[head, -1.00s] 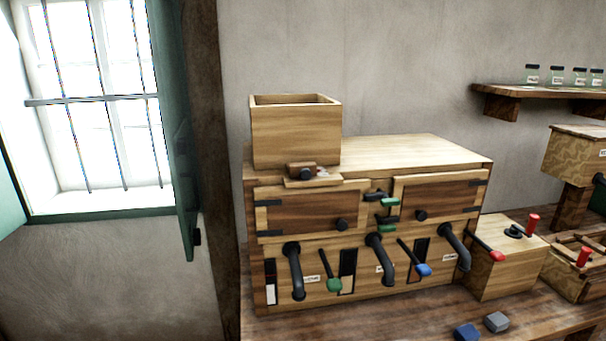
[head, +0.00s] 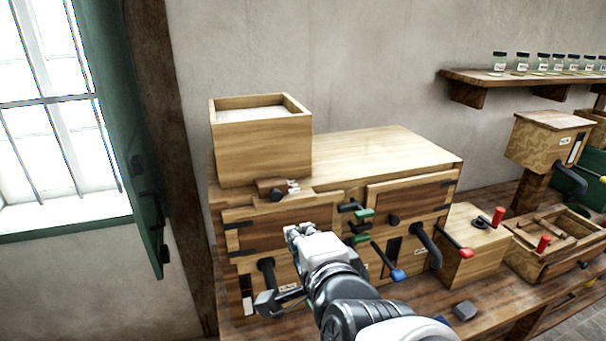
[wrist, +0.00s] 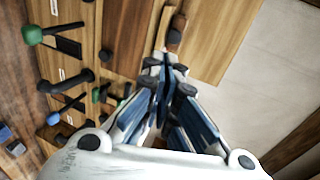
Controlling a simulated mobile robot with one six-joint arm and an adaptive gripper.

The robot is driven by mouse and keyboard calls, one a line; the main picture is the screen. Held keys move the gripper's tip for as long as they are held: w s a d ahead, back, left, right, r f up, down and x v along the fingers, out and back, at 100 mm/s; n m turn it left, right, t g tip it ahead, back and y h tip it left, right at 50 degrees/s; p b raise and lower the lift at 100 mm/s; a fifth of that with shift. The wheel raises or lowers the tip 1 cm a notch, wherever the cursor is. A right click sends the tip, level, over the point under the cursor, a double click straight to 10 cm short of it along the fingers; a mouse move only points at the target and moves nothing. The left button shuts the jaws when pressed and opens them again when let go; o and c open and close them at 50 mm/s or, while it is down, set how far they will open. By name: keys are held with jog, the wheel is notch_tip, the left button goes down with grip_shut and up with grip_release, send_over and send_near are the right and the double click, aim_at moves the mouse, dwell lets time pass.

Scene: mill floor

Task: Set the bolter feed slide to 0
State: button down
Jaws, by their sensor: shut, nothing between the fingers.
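The bolter's wooden hopper box (head: 260,150) stands on the left end of the wooden cabinet, with pale material inside. Below it sits a small wooden slide block with a dark knob (head: 272,190), beside a small white and red marking (head: 293,186). The slide also shows in the wrist view (wrist: 175,36), just beyond my fingertips. My gripper (head: 293,233) is shut and empty in front of the cabinet, below the slide. In the wrist view its fingers (wrist: 165,70) are close together; whether they touch the slide I cannot tell. The slide's setting is not readable.
Black spouts (head: 427,245), a blue-handled lever (head: 385,262) and green handles (head: 362,213) stick out of the cabinet front. A box with red handles (head: 475,240) stands at right. A grey block (head: 465,311) lies on the bench. A green shutter (head: 120,130) stands open at left.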

jog(key=p, duration=1.2)
send_near(280, 191)
notch_tip(280, 191, down, 3)
jog(key=x, duration=0.1)
jog(key=p+x, duration=0.1)
jog(key=x, duration=0.1)
jog(key=r+x, duration=0.1)
jog(key=x, duration=0.1)
jog(key=shift+w+d+p, duration=0.1)
jog(key=shift+w+p, duration=0.25)
jog(key=shift+w, duration=0.05)
jog(key=shift+w, duration=0.1)
jog(key=b+x, duration=0.2)
jog(key=r+b+x, duration=0.1)
jog(key=b+x, duration=0.1)
jog(key=x, duration=0.1)
jog(key=shift+w+a, duration=0.15)
jog(key=shift+a, duration=0.05)
jog(key=shift+r, duration=0.3)
